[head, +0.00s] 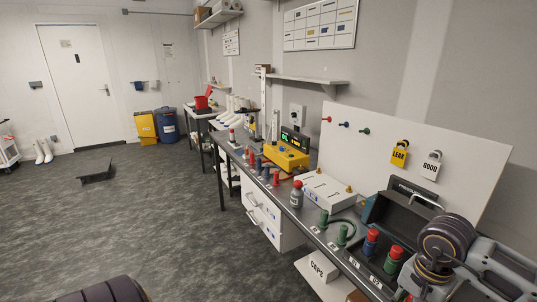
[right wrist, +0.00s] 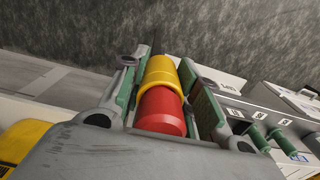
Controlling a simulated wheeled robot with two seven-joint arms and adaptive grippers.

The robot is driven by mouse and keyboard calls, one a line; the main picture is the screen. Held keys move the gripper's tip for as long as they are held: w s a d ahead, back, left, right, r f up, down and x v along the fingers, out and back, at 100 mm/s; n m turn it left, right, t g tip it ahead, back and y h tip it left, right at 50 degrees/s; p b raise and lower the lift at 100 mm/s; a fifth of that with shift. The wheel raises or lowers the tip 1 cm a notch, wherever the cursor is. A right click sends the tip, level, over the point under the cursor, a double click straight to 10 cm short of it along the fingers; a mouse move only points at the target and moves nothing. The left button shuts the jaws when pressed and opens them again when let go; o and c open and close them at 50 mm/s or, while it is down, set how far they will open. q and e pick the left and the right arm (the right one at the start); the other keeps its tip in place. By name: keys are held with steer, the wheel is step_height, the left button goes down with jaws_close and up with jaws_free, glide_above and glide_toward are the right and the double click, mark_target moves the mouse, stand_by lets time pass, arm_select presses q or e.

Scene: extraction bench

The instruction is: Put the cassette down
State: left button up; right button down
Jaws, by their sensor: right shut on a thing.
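The cassette (right wrist: 160,92), a cylinder with a yellow body and a red end, sits between the fingers of my right gripper (right wrist: 158,68) in the right wrist view. The gripper is shut on it, with a finger along each side. In the head view my right arm is at the lower right, over the near end of the bench (head: 232,148); its fingers and the held cassette are not clear there. Whether the cassette touches anything below is hidden. My left gripper is out of view; only a dark part of my left arm shows at the bottom left.
A blue, red-topped cylinder (head: 371,242) and a green, red-topped one (head: 393,260) stand near labelled spots on the bench. Green posts (head: 342,234), a bottle (head: 296,195), a white box (head: 325,190), a yellow device (head: 287,157) and a dark open case (head: 405,212) crowd the bench.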

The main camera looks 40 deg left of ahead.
steer(key=n, duration=0.3)
steer(key=shift+w+a+n, duration=0.35)
steer(key=shift+w+n, duration=0.05)
steer(key=shift+w+d+n, duration=0.15)
steer(key=shift+w+n, duration=0.2)
steer(key=shift+n, duration=0.35)
steer(key=w+d+f+m, duration=0.1)
steer(key=w+d+f, duration=0.15)
steer(key=d, duration=0.55)
steer(key=w+d+f, duration=0.1)
steer(key=d+f, duration=0.2)
steer(key=d, duration=0.4)
steer(key=w+d+f+m, duration=0.1)
steer(key=d+f, duration=0.2)
steer(key=d, duration=0.5)
step_height(320, 180, up, 12)
steer(key=p, duration=1.1)
steer(key=shift+p, duration=0.3)
steer(key=shift+s+r+p, duration=0.1)
steer(key=shift+r+p, duration=0.3)
steer(key=shift+r, duration=0.1)
